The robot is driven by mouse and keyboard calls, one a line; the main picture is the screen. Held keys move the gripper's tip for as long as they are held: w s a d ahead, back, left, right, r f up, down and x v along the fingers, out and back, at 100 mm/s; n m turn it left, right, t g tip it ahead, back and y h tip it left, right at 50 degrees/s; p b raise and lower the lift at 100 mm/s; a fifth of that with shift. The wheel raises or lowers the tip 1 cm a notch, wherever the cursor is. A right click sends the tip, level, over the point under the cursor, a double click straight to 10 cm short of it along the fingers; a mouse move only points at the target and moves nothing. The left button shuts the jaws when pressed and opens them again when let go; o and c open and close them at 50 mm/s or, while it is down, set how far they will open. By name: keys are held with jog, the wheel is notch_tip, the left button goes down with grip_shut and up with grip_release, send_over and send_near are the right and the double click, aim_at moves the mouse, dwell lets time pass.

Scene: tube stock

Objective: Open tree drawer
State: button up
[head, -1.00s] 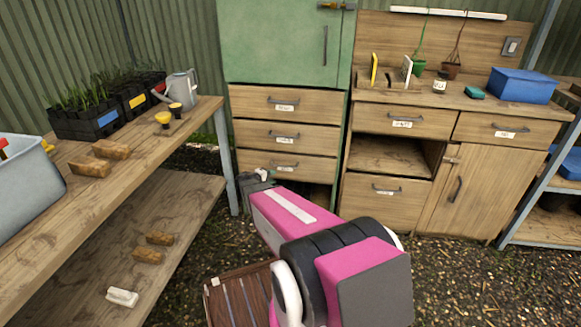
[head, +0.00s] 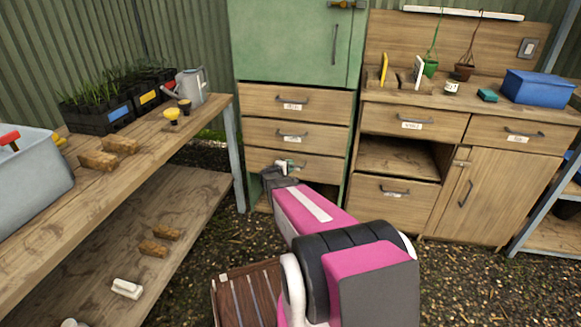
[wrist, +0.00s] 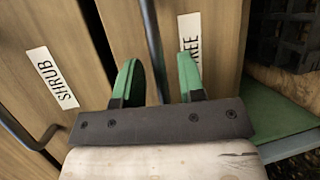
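The tree drawer (head: 325,169) is the lowest of the three wooden drawers under the green cabinet door, and it looks shut. In the wrist view its front (wrist: 222,40) carries a white label, partly covered by a finger, with "REE" readable. Its dark bar handle (wrist: 151,45) runs between the two green fingers of my gripper (wrist: 158,80). The fingers are apart, one on each side of the bar, with gaps showing. In the head view my gripper (head: 287,165) is in front of this drawer and hides its handle and label.
The shrub drawer (wrist: 50,70), with its own handle, is beside the tree drawer in the wrist view. An open space with a dark crate (wrist: 285,35) lies below. A workbench (head: 200,115) stands left. A drawer unit (head: 490,185) stands right.

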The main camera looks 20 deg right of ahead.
jog(key=shift+w+d+f, duration=0.1)
jog(key=shift+w+d, duration=0.2)
jog(key=shift+d, duration=0.15)
grip_shut()
jog(key=s+a, duration=0.8)
jog(key=s, duration=0.4)
jog(key=s+a, duration=0.9)
jog(key=s, duration=0.4)
jog(key=shift+s, duration=0.15)
grip_release()
jog(key=v, duration=1.1)
